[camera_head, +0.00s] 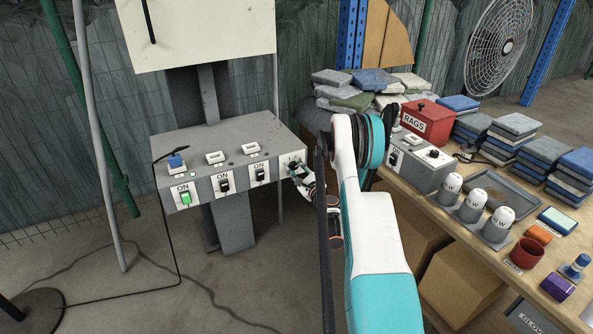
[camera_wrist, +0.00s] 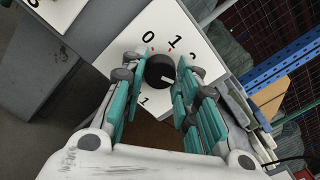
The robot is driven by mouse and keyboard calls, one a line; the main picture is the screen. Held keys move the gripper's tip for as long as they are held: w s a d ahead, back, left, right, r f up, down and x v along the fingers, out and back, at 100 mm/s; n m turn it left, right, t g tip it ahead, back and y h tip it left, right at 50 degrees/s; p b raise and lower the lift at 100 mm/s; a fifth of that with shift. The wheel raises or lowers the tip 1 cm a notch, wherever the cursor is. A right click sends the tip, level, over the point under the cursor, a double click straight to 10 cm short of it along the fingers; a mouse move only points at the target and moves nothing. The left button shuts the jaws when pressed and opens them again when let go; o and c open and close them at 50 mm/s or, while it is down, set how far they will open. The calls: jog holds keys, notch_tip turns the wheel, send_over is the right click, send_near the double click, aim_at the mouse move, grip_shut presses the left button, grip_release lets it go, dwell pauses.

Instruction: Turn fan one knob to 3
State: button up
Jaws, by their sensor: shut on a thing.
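The black round knob (camera_wrist: 160,70) sits on a white dial plate (camera_wrist: 130,55) in the wrist view, with the figures 0 and 1 above it and others partly covered by my fingers. A pale mark on the knob points to the right and slightly down. My gripper (camera_wrist: 158,76) has its teal fingers on either side of the knob, shut on it. In the head view my gripper (camera_head: 299,172) is at the right end of the grey control box (camera_head: 230,140), against the white plate (camera_head: 289,158); the knob itself is mostly hidden there.
The box front carries several ON switches, one of them green (camera_head: 185,199). A wooden table (camera_head: 455,222) at the right holds a red RAGS box (camera_head: 428,120), a second grey switch box (camera_head: 424,165) and folded cloths. A thin black pole (camera_head: 325,250) stands before my arm.

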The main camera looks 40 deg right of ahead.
jog(key=shift+m, duration=0.3)
jog(key=o, duration=1.1)
jog(key=shift+f, duration=0.1)
jog(key=shift+c, duration=0.2)
notch_tip(320, 180, up, 10)
jog(key=shift+r, duration=0.1)
